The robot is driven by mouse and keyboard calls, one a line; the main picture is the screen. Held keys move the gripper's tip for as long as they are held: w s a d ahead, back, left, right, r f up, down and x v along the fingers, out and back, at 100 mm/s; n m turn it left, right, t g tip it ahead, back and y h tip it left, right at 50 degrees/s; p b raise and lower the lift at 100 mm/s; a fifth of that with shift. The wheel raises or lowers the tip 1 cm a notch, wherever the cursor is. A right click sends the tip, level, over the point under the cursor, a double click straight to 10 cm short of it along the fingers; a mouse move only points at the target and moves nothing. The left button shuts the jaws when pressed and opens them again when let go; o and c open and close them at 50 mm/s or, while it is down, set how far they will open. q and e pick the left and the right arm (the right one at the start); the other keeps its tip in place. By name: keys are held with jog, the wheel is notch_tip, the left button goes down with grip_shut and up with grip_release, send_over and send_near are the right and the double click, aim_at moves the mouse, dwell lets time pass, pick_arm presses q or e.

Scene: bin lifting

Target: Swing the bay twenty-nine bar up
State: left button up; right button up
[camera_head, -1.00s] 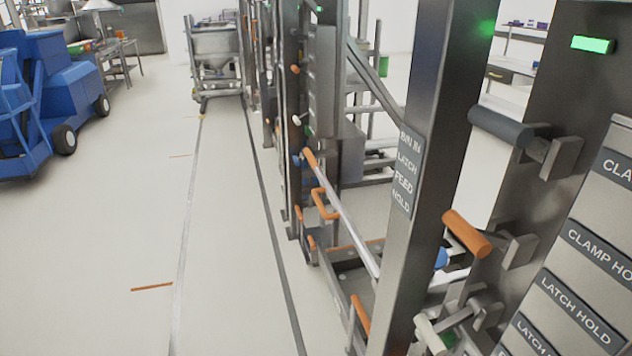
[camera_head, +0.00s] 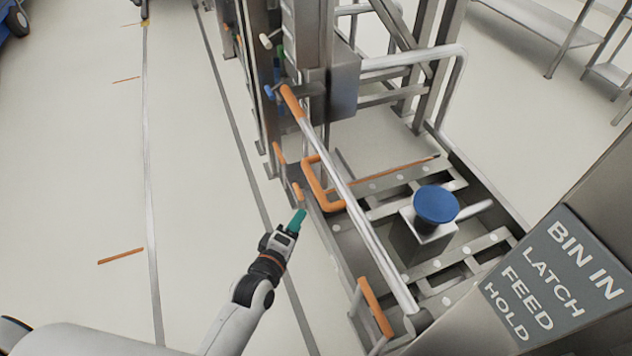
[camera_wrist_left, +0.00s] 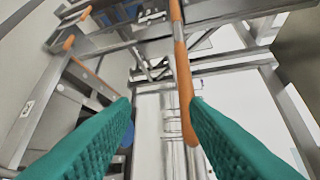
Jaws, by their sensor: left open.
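A long silver bar (camera_head: 345,190) with an orange grip (camera_head: 291,101) at its upper end slants across the front of the bay in the head view. I see no twenty-nine marking on it. My left gripper (camera_head: 298,219), with teal fingers, is low and to the left of the bar, near the orange U-shaped handle (camera_head: 324,200), and holds nothing. In the left wrist view the open teal fingers (camera_wrist_left: 160,125) have an orange rod (camera_wrist_left: 184,85) between them in the picture, closer to the right finger. I cannot tell whether they touch. My right gripper is out of view.
A blue round knob (camera_head: 436,204) on a grey block stands inside the bay frame. A post with a label plate (camera_head: 553,275) stands at the right. Another orange handle (camera_head: 376,306) is at the lower front. The floor at left is clear.

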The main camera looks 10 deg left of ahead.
aim_at(316, 184)
pick_arm(q)
jog(key=shift+n, duration=0.3)
jog(key=w, duration=0.4)
jog(key=w+d+r, duration=0.1)
jog(key=w, duration=0.3)
jog(key=w+d, duration=0.1)
jog(key=w, duration=0.3)
jog(key=shift+d+r, duration=0.15)
jog(key=shift+t, duration=0.3)
grip_shut()
